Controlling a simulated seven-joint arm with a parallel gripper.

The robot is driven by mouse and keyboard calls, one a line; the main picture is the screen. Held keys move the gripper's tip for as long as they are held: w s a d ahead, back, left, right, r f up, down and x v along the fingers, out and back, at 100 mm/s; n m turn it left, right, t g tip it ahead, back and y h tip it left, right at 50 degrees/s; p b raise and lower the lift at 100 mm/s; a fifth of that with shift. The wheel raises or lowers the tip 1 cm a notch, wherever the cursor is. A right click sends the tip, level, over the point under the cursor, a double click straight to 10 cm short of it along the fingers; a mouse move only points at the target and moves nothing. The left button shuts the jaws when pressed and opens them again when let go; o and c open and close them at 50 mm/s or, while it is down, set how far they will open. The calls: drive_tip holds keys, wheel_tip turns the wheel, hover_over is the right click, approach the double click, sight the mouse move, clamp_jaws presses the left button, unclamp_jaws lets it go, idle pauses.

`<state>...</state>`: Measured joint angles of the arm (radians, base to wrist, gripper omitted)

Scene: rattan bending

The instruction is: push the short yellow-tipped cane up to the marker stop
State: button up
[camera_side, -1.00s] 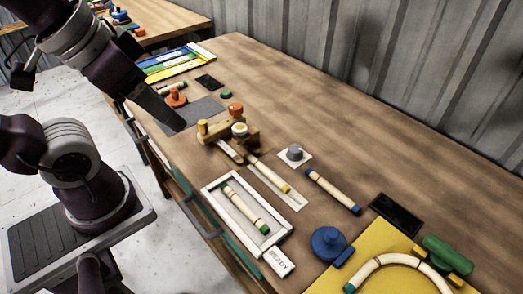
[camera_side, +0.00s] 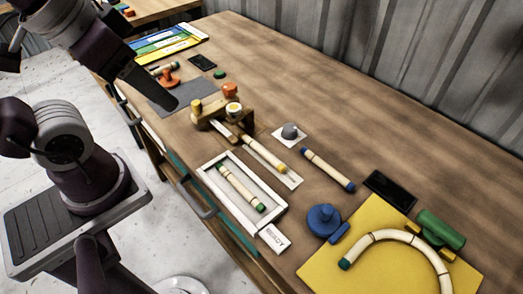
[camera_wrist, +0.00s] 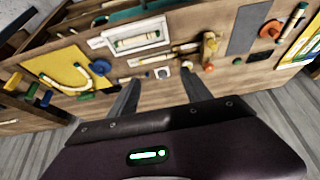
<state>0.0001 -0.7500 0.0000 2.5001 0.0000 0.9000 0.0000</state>
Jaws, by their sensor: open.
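The short yellow-tipped cane (camera_side: 262,153) lies on a pale strip on the bench, its yellow end pointing to the lower right. Its other end is beside a wooden block (camera_side: 219,116) with yellow and orange knobs. It also shows small in the wrist view (camera_wrist: 152,59). A grey cylinder (camera_side: 290,131) stands on a white square beside the cane. I cannot tell for sure which piece is the marker stop. My gripper (camera_wrist: 161,76) is open and empty, apart from the cane and high over the bench in the wrist view. Its fingertips are not clear in the side view.
A white tray (camera_side: 279,215) with a green-tipped cane lies beside the cane. A blue-tipped cane (camera_side: 328,170) lies on the other side. A yellow board (camera_side: 372,222) with a curved cane and a blue knob (camera_side: 324,222) are at lower right. The bench towards the wall is clear.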

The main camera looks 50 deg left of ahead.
drive_tip(key=shift+c, duration=0.9)
drive_tip(key=w+m, duration=0.1)
drive_tip(key=w, duration=0.1)
drive_tip(key=w+d+r+m+g, duration=0.1)
drive_tip(key=w+m, duration=0.1)
drive_tip(key=w, duration=0.1)
drive_tip(key=w+d+m+g, duration=0.1)
drive_tip(key=w+m, duration=0.1)
drive_tip(key=shift+w+d+r, duration=0.15)
drive_tip(key=shift+d, duration=0.1)
clamp_jaws()
drive_tip(key=w+d+f+m+g+y, duration=0.1)
drive_tip(key=w+d+f+m+g, duration=0.2)
drive_tip(key=w+d+f+m, duration=0.65)
drive_tip(key=w+d+f+m+y, duration=0.2)
drive_tip(key=w+d+f+m, duration=0.2)
drive_tip(key=d+f, duration=0.3)
drive_tip(key=shift+n+g, duration=0.25)
drive_tip(key=shift+g, duration=0.05)
drive_tip(key=x, duration=1)
drive_tip(key=shift+a+f, duration=0.15)
drive_tip(key=shift+a, duration=0.1)
drive_tip(key=a, duration=0.2)
drive_tip(key=shift+a+f, duration=0.1)
drive_tip(key=shift+a, duration=0.9)
